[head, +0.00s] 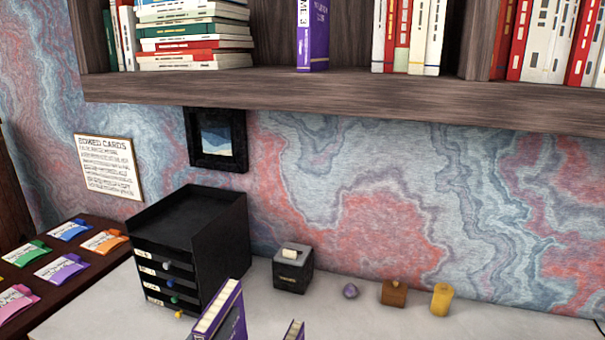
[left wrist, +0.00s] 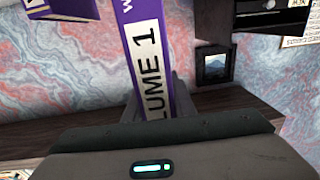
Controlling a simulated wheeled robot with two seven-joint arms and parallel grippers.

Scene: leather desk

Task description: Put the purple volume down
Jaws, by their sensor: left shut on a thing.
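A purple volume with a white page edge (head: 216,312) shows at the bottom of the head view, in front of the black drawer unit. In the left wrist view its spine (left wrist: 150,60) reads "LUME 1". My left gripper (left wrist: 155,102) is shut on this volume, one dark finger on each side of the spine. In the head view only a dark bit of the gripper (head: 238,328) shows beside the book, and the book's lower part is cut off. A second purple book (head: 294,331) peeks in to its right; it also shows in the left wrist view (left wrist: 60,10). My right gripper is out of view.
The wooden shelf (head: 330,98) above holds a purple volume marked 3 (head: 312,38), with bare shelf on both sides. Stacked books (head: 190,45) stand left, red and white books (head: 410,40) right. A black drawer unit (head: 190,240) and small objects line the desk's back.

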